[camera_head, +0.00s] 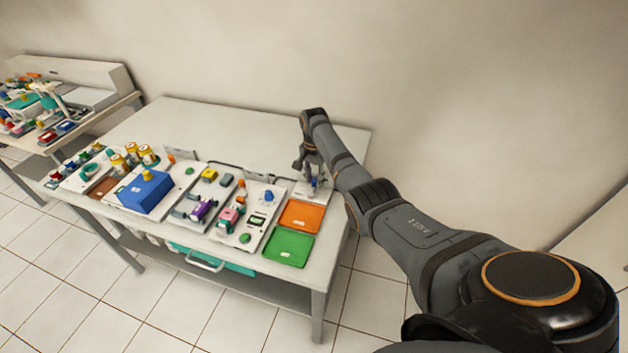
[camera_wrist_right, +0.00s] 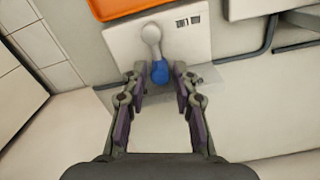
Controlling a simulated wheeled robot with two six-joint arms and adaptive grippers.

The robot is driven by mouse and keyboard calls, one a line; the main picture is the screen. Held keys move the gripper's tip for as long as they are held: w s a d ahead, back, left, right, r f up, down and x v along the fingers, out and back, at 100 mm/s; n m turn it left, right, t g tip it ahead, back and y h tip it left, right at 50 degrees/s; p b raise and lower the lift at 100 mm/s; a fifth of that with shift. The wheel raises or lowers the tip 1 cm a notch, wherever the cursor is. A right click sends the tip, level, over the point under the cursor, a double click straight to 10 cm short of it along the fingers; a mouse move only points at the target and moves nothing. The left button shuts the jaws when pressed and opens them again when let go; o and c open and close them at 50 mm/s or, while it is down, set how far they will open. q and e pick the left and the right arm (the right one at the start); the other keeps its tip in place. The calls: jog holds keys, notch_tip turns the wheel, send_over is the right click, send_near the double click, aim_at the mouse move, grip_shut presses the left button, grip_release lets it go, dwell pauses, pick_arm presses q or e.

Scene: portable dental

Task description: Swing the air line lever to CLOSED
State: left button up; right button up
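The air line lever (camera_wrist_right: 153,42) shows in the right wrist view as a pale grey arm with a rounded pivot end and a blue grip (camera_wrist_right: 159,72). It is mounted on a white plate (camera_wrist_right: 120,42) with a small dark label. My right gripper (camera_wrist_right: 160,85) is open, with its two fingers on either side of the blue grip; I cannot tell whether they touch it. In the head view my right gripper (camera_head: 312,172) is over the right end of the table, and it hides most of the lever. My left gripper is not in view.
An orange tray (camera_head: 300,215) and a green tray (camera_head: 288,247) lie in front of the lever plate. Left of them stand panels with small devices and a blue box (camera_head: 144,191). A dark pipe (camera_wrist_right: 268,40) runs beside the plate. The table's back half (camera_head: 220,120) is clear.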

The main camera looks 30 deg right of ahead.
jog(key=shift+f, duration=0.55)
jog(key=shift+c, duration=0.5)
grip_shut()
jog(key=n, duration=0.1)
jog(key=a+n, duration=0.1)
jog(key=n, duration=0.1)
jog(key=shift+w+r+p, duration=0.1)
jog(key=shift+w+p, duration=0.2)
jog(key=shift+w, duration=0.05)
jog(key=shift+w+a+n, duration=0.15)
jog(key=shift+a+n, duration=0.15)
jog(key=shift+n, duration=0.8)
jog(key=shift+w+a+n, duration=0.1)
jog(key=shift+a+n, duration=0.15)
jog(key=shift+n, duration=0.85)
